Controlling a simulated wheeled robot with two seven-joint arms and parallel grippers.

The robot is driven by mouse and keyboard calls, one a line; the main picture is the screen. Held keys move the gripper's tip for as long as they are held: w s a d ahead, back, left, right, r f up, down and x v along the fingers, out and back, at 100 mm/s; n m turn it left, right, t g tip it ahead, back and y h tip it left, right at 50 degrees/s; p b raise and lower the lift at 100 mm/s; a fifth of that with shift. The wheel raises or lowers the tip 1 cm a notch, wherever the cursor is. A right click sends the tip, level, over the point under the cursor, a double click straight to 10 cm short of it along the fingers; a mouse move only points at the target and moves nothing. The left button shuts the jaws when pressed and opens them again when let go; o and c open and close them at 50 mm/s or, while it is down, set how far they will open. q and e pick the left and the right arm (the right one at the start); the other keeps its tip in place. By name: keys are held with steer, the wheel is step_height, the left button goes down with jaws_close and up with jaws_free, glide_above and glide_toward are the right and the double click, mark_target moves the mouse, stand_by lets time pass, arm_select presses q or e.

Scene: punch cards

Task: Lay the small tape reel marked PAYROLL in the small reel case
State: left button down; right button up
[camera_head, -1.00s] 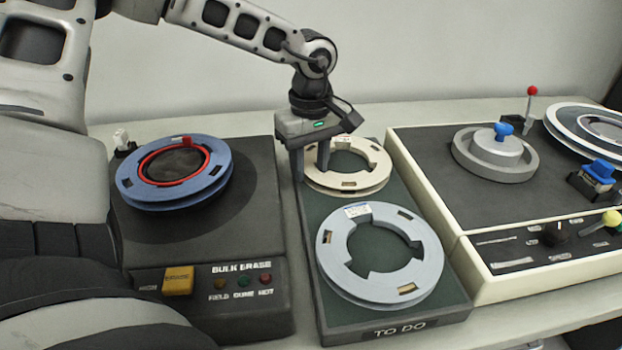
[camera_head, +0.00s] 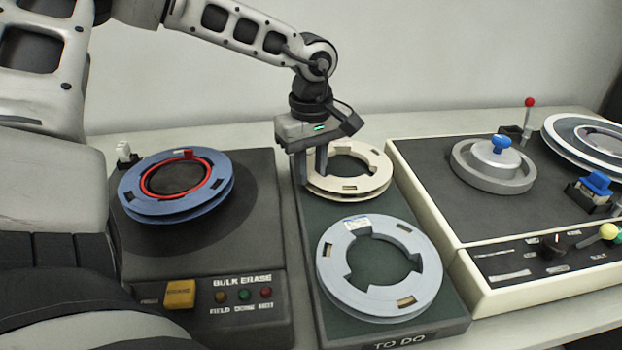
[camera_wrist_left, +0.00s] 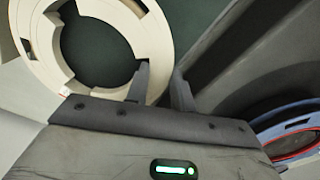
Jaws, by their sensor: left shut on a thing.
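A cream tape reel (camera_head: 372,183) lies at the back of the dark TO DO tray (camera_head: 308,215). My left gripper (camera_head: 312,178) points down at its left rim and is shut on it. The left wrist view shows the cream reel's rim (camera_wrist_left: 158,45) between the two fingers (camera_wrist_left: 160,88). A pale grey-blue reel (camera_head: 335,275) lies at the front of the same tray, with a small label on its back edge. The label lettering is too small to read, so I cannot tell which reel says PAYROLL. I cannot make out a small reel case. My right gripper is out of view.
Left of the tray stands the BULK ERASE unit (camera_head: 240,250) with a blue reel (camera_head: 205,200) on top. To the right is a cream-edged machine (camera_head: 440,205) with a grey hub (camera_head: 490,170), a red-tipped lever (camera_head: 528,115) and a large reel (camera_head: 570,155).

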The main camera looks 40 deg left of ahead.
arm_select(q)
steer(key=shift+r+p, duration=1.05)
steer(key=shift+r, duration=1.05)
step_height(320, 180, up, 7)
steer(key=p, duration=0.4)
